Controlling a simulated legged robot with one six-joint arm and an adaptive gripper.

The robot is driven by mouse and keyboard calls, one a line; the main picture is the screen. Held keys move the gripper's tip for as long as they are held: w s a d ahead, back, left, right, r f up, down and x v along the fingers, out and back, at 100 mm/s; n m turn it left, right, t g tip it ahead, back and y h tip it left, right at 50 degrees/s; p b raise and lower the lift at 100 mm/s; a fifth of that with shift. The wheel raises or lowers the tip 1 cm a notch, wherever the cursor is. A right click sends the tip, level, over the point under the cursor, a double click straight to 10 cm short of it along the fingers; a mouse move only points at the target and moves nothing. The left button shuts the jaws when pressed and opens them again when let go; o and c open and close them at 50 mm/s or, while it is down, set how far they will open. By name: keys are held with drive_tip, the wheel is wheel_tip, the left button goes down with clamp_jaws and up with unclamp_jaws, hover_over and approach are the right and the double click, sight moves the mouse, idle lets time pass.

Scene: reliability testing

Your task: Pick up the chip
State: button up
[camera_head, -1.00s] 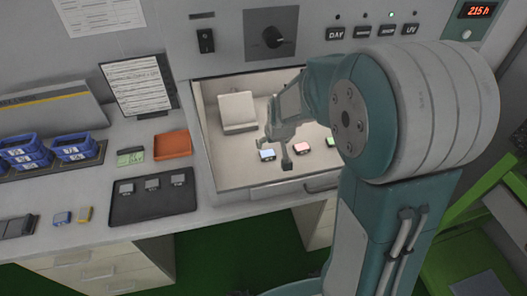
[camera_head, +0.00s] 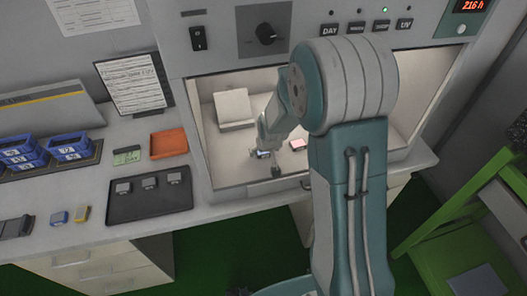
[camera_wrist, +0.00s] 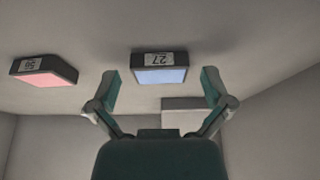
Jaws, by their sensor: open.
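A chip with a blue face and a label reading 27 (camera_wrist: 160,67) lies ahead of my gripper (camera_wrist: 160,90) in the wrist view, centred between the fingertips and apart from them. A chip with a pink face (camera_wrist: 45,76) lies to its left, its label upside down. In the head view, my gripper (camera_head: 264,162) is inside the lit chamber, open and empty, close to the blue chip (camera_head: 262,154), which is partly hidden by it. The pink chip (camera_head: 298,144) lies to the right on the chamber floor.
A pale tilted block (camera_head: 234,107) stands in the chamber (camera_head: 228,172), left of my gripper. Outside, the counter holds a dark tray (camera_head: 150,207) with several grey chips, an orange tray (camera_head: 169,143) and blue bins (camera_head: 70,147). Chamber walls bound the space.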

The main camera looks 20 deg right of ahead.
drive_tip(key=c, duration=0.9)
drive_tip(key=shift+o, duration=0.2)
